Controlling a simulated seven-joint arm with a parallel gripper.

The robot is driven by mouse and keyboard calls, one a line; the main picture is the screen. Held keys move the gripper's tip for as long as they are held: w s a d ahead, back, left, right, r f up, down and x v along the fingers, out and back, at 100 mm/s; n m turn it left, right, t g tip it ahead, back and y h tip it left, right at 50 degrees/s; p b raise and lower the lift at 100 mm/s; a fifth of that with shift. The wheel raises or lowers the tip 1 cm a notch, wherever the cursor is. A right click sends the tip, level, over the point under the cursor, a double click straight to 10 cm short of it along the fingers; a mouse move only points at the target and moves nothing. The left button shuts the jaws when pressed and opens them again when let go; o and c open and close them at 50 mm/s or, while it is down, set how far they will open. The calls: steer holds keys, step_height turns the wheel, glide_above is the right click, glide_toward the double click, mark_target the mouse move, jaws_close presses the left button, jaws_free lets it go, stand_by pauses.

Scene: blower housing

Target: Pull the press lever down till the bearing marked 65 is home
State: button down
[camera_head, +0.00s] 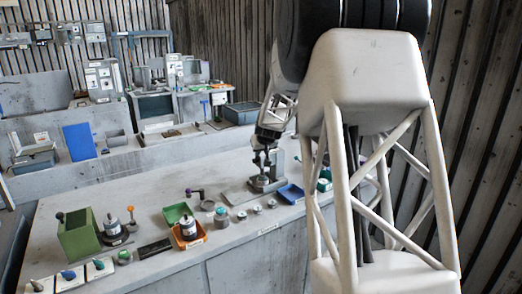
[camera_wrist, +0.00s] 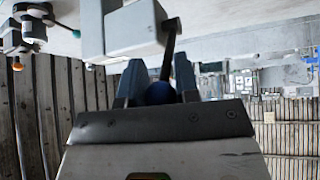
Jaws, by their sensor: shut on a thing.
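The press (camera_head: 267,183) stands on its grey base plate at the back right of the bench. In the wrist view its grey head (camera_wrist: 132,30) is close above my fingers. A dark press lever (camera_wrist: 170,47) runs from beside that head to a blue ball knob (camera_wrist: 159,92). My gripper (camera_wrist: 158,78) is shut on this knob, one finger on each side of it. In the head view my gripper (camera_head: 263,146) is small at the top of the press. The bearing marked 65 cannot be made out; no marking is readable.
A blue tray (camera_head: 291,193) lies right of the press. Several small round parts (camera_head: 257,208) stand in front of it. A green tray (camera_head: 178,212), an orange tray (camera_head: 188,242) and a green bin (camera_head: 79,235) are further left. My arm hides the bench's right end.

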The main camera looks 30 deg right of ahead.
steer(key=shift+s+d+f, duration=0.1)
steer(key=shift+s+f, duration=0.25)
steer(key=shift+f, duration=0.05)
stand_by(1.3)
steer(key=c, duration=0.9)
jaws_free()
steer(key=shift+r, duration=0.1)
steer(key=shift+o, duration=0.2)
steer(key=shift+r, duration=0.15)
steer(key=v, duration=0.7)
steer(key=shift+s, duration=0.2)
steer(key=shift+r, duration=0.15)
